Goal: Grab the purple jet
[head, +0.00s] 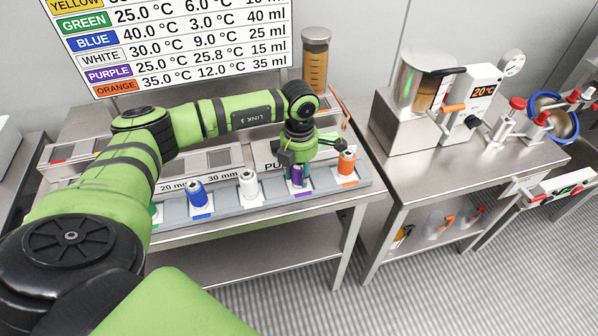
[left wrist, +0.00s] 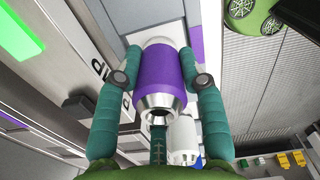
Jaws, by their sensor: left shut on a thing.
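The purple jet (head: 297,175) is a short cylinder with a purple band and metal ends. It stands at its place in the grey rack (head: 225,208), between the white jet (head: 248,184) and the orange jet (head: 346,163). My left gripper (head: 296,166) reaches down over it from above. My right gripper is not in view.
The blue jet (head: 197,194) stands farther left in the rack. A tall amber cylinder (head: 315,60) stands behind. A second steel table (head: 420,170) to the right holds a clear jug (head: 424,80) and a device reading 20°C (head: 474,98). A wall chart (head: 170,45) hangs behind.

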